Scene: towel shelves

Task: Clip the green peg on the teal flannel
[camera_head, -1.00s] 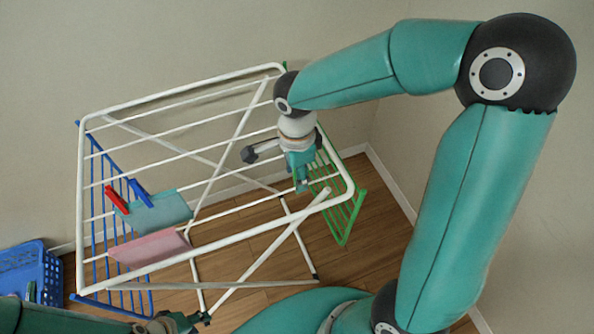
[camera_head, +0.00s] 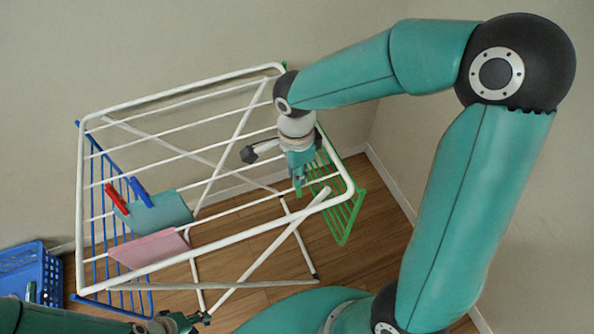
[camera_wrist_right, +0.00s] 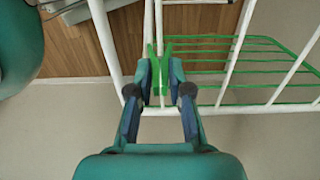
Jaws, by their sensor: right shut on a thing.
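The teal flannel (camera_head: 160,212) hangs over the rods at the left end of the white drying rack, in the head view. My right gripper (camera_head: 299,184) is at the rack's right end, far to the right of the flannel. It is shut on the green peg (camera_wrist_right: 158,66), which shows between its fingertips (camera_wrist_right: 160,78) in the right wrist view. The peg overlaps a white rod there; I cannot tell whether it touches it. My left gripper (camera_head: 187,322) is at the bottom edge of the head view, partly cut off, its jaws unclear.
A red peg (camera_head: 117,199) and a blue peg (camera_head: 140,192) sit by the teal flannel's left part. A pink flannel (camera_head: 150,249) hangs in front of it. The white rack (camera_head: 180,74) has a green side panel (camera_head: 345,215). A blue basket (camera_head: 28,272) stands at left.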

